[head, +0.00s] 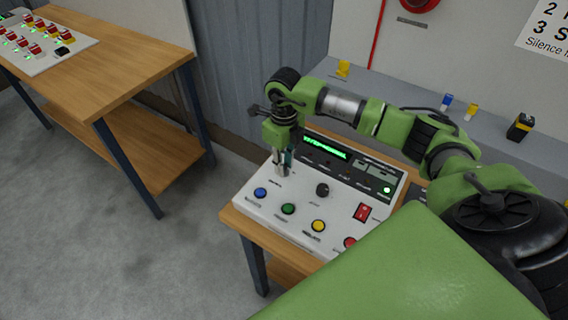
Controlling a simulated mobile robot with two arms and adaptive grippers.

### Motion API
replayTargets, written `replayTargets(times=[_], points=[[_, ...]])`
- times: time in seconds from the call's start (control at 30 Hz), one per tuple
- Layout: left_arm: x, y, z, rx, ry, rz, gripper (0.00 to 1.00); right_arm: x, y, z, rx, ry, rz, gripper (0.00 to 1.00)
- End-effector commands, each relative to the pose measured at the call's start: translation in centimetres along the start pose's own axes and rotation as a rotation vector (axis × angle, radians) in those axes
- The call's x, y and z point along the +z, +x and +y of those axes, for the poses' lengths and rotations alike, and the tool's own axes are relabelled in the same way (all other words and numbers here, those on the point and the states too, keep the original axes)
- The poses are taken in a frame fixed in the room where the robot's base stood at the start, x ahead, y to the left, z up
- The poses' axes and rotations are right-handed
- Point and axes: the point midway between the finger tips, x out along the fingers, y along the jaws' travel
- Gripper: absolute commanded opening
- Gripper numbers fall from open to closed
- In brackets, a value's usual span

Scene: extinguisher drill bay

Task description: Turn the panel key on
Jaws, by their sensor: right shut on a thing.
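The white control panel (268,212) lies on a wooden table, with a green-lit display on its dark upper strip. My right gripper (282,168) reaches down over the panel's upper left part, left of the display. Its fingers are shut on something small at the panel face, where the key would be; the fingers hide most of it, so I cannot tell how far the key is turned. My left gripper is out of view.
A grey ledge (400,95) with small items runs behind. Another wooden table (110,60) stands at left; open floor lies between.

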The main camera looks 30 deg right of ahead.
Motion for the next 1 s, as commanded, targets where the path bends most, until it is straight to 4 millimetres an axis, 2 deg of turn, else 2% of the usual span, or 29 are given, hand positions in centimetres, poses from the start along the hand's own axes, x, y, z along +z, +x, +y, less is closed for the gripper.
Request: replayTargets(times=[0.5, 1.0], points=[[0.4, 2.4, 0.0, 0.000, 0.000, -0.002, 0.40, 0.1, 0.1, -0.1, 0.000, 0.450, -0.004, 0.00], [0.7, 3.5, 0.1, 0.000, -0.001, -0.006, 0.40, 0.1, -0.1, -0.1, 0.001, 0.842, -0.004, 0.00]])
